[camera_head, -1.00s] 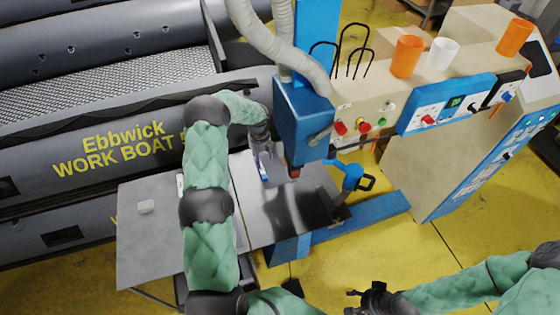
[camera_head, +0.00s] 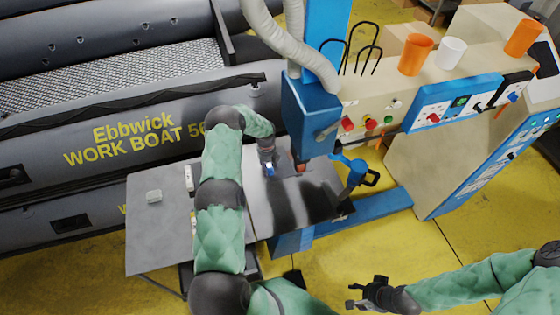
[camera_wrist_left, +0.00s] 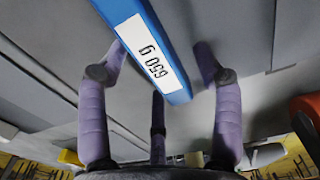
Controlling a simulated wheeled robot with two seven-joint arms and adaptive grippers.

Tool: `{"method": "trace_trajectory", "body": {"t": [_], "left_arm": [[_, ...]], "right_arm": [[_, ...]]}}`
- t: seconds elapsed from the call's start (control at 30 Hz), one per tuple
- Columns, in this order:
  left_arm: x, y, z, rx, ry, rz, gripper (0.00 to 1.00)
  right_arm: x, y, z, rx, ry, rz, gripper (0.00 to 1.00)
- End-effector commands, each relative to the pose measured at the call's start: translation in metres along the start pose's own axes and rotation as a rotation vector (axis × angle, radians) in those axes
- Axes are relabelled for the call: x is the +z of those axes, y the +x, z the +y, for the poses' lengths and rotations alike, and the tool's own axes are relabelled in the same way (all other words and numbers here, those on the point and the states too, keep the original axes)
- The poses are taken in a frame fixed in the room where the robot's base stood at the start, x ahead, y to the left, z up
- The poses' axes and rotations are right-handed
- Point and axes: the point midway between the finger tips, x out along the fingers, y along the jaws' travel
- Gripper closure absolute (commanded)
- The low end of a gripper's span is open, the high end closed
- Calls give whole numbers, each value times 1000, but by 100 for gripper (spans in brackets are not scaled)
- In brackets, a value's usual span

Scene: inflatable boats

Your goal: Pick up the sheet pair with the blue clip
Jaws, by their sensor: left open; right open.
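The blue clip (camera_head: 270,171) is on the grey sheet pair (camera_head: 255,208) on the worktable. In the left wrist view the clip (camera_wrist_left: 165,50) is a blue bar with a white "650 g" label, and it passes between my spread fingers. My left gripper (camera_head: 268,162) is open right over the clip; its purple fingers (camera_wrist_left: 158,105) show on both sides of it, and I see no grip on it. My arm covers part of the table. My right gripper (camera_head: 366,294) is open and empty at the bottom, away from the table.
A blue machine head (camera_head: 310,120) stands close right of my left gripper. A blue lever (camera_head: 357,172) is by the table's right edge. The grey boat (camera_head: 60,160) borders the table behind.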

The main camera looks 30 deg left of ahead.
Motion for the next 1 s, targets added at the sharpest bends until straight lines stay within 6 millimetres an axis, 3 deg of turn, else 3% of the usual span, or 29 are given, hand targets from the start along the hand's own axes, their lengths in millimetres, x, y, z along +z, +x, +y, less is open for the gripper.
{"method": "trace_trajectory", "body": {"t": [0.23,0.27,0.47,0.5,1.0], "left_arm": [[0,1,0,0,0,-1,34],[0,1,0,0,0,-1,40],[0,1,0,0,0,0,96],[0,1,0,0,0,0,99],[-3,-7,-7,-1,0,-2,99]], "right_arm": [[0,0,0,0,0,0,48],[0,0,0,0,0,0,48],[0,0,0,0,0,0,48],[0,0,0,0,0,0,48],[0,-2,-1,0,0,0,48]]}}
